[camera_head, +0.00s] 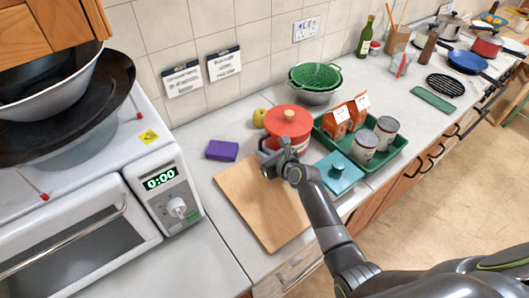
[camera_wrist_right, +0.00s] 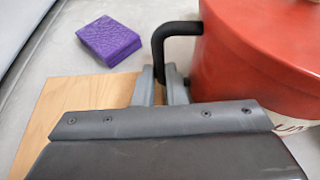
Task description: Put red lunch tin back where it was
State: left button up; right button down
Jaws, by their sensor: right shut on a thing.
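The red lunch tin (camera_head: 287,123) is round with a lid and a pale knob. It is at the back edge of the wooden board, left of the green tray. My right gripper (camera_head: 270,162) is at its front left side. In the right wrist view the tin (camera_wrist_right: 258,62) fills the upper right, and its bent black handle (camera_wrist_right: 172,32) runs down between the fingers of my right gripper (camera_wrist_right: 164,85), which is shut on it. I cannot tell whether the tin rests on the counter or hangs just above it. My left gripper is not in view.
A wooden board (camera_head: 258,205) lies in front. A purple sponge (camera_head: 222,151) and a yellow fruit (camera_head: 259,118) are nearby. The green tray (camera_head: 395,158) holds cartons and cans, with a teal-lidded box (camera_head: 339,172) beside it. A green colander (camera_head: 315,76) stands behind.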

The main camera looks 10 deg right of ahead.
jog(key=c, duration=1.5)
grip_release()
jog(key=shift+r, duration=0.45)
jog(key=shift+s+d, duration=0.15)
jog(key=shift+s, duration=0.2)
jog(key=v, duration=1.1)
jog(key=shift+s+r, duration=0.1)
jog(key=shift+d, duration=0.1)
